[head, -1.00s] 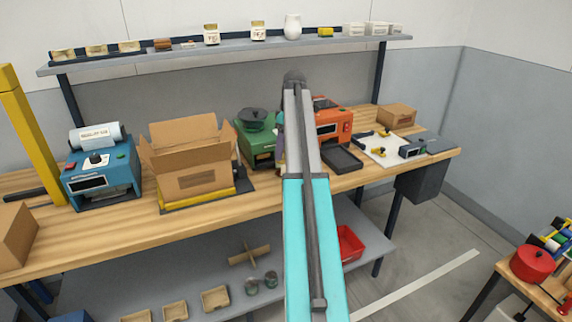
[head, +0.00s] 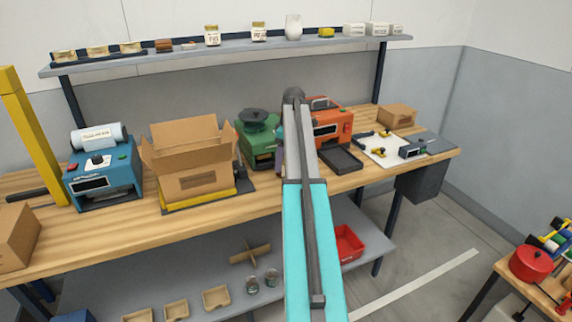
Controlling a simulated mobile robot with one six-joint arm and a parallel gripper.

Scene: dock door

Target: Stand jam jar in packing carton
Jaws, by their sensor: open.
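The open packing carton (head: 196,187) stands on a yellow and dark base on the bench, left of centre in the head view, flaps up. Its inside floor is hidden. I cannot tell which is the jam jar. My arm reaches up the middle of the view; my gripper is hidden behind it, with only a sliver of wrist showing.
A blue machine (head: 102,177) stands left of the carton. A green machine (head: 257,142) and an orange one (head: 332,124) stand right of it. A closed box (head: 15,237) is at the far left, near a yellow post (head: 35,140). Bare bench lies along the front edge.

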